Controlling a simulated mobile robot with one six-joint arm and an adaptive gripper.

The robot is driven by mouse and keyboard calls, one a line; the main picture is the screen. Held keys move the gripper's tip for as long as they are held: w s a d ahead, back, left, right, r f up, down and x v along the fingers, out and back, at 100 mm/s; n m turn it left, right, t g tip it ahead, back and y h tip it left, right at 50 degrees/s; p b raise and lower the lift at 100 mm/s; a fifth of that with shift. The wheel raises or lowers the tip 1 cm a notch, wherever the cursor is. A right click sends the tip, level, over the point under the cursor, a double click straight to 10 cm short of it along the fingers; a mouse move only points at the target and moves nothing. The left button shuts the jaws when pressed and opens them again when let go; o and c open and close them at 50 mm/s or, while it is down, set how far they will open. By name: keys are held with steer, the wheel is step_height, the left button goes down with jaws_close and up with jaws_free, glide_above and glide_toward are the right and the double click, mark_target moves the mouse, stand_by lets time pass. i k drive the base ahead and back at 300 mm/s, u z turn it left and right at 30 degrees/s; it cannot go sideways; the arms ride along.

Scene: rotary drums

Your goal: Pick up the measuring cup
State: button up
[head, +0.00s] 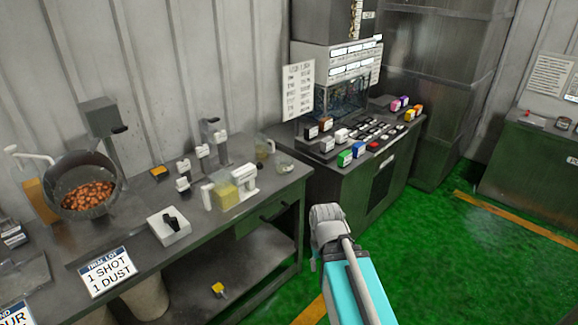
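A clear cup with a handle (265,149), which looks like the measuring cup, stands near the back right end of the workbench. A small clear dish (285,168) sits in front of it. A clear container with yellow contents (226,194) stands further left between white parts; I cannot tell if it is also a cup. The grey end of my arm, apparently my gripper (328,222), is at the lower middle, right of the bench and apart from these things in the picture. Its fingers cannot be made out, and nothing held is visible.
The workbench (250,203) also carries a drum of brown pieces (88,190), a white box with a black lever (169,226) and small white stands. A dark cabinet (365,190) with coloured blocks adjoins on the right. Green floor (440,240) is open at right.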

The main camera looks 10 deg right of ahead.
mark_target(283, 170)
steer(key=i, duration=0.9)
steer(key=u, duration=0.05)
